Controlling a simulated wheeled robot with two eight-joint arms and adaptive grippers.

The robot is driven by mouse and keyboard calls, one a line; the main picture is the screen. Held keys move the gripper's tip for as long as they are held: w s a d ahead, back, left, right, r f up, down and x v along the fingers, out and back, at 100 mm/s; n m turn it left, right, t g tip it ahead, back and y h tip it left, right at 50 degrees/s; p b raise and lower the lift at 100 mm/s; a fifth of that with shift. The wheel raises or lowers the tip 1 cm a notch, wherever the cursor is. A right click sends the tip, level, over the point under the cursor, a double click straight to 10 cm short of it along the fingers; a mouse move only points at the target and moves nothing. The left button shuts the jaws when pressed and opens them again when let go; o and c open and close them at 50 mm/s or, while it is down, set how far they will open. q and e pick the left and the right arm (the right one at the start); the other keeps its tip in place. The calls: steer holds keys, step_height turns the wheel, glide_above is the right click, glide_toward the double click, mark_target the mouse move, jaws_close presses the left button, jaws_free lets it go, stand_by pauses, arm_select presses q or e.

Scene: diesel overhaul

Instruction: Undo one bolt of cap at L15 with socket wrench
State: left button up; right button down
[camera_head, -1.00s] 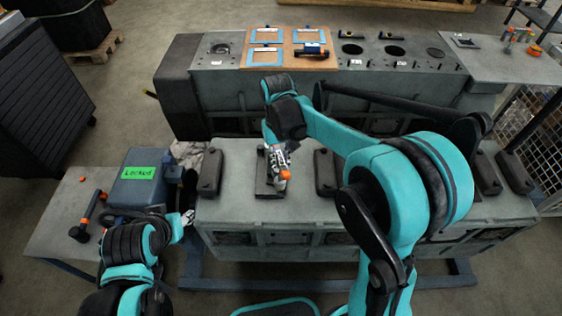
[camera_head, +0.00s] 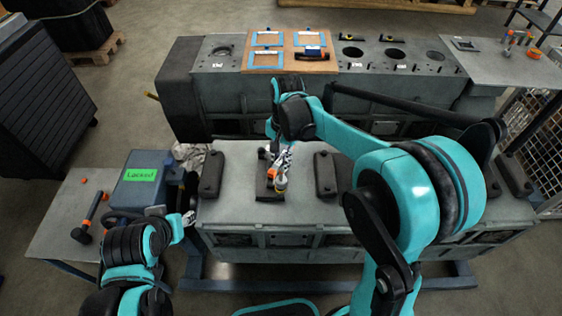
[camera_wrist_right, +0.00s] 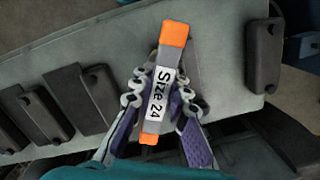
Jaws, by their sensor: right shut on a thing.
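My right gripper (camera_head: 281,162) is shut on the socket wrench (camera_head: 281,184). In the right wrist view the wrench (camera_wrist_right: 157,88) is a grey bar with orange ends and a "Size 24" label, between the fingers (camera_wrist_right: 160,103). In the head view it is over the second dark cap from the left (camera_head: 264,190), on the front engine block (camera_head: 240,205). The gripper and wrench hide part of this cap, and I cannot tell whether the wrench touches a bolt. No L15 mark is readable. My left gripper (camera_head: 188,218) is beside the block's left end; its jaws are too small to judge.
More dark caps (camera_head: 211,174) stand along the block. At left are a box marked "Locked" (camera_head: 137,188) and a side table (camera_head: 62,215) with a black and orange tool (camera_head: 88,219). Behind, a second block (camera_head: 215,85) carries a wooden board (camera_head: 262,36).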

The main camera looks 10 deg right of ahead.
steer(key=m, duration=0.7)
steer(key=shift+w+t+y, duration=0.1)
steer(key=shift+t+y, duration=0.2)
steer(key=m, duration=0.6)
steer(key=shift+w+a+m+t, duration=0.1)
steer(key=shift+m+t, duration=0.3)
steer(key=m, duration=0.5)
steer(key=shift+w+m+t, duration=0.1)
steer(key=shift+m+t, duration=0.2)
steer(key=m+h, duration=0.1)
steer(key=m, duration=0.4)
steer(key=shift+w+f+b, duration=0.1)
steer(key=shift+f+b, duration=0.45)
steer(key=shift+f, duration=0.25)
steer(key=shift+r, duration=0.1)
steer(key=n, duration=0.3)
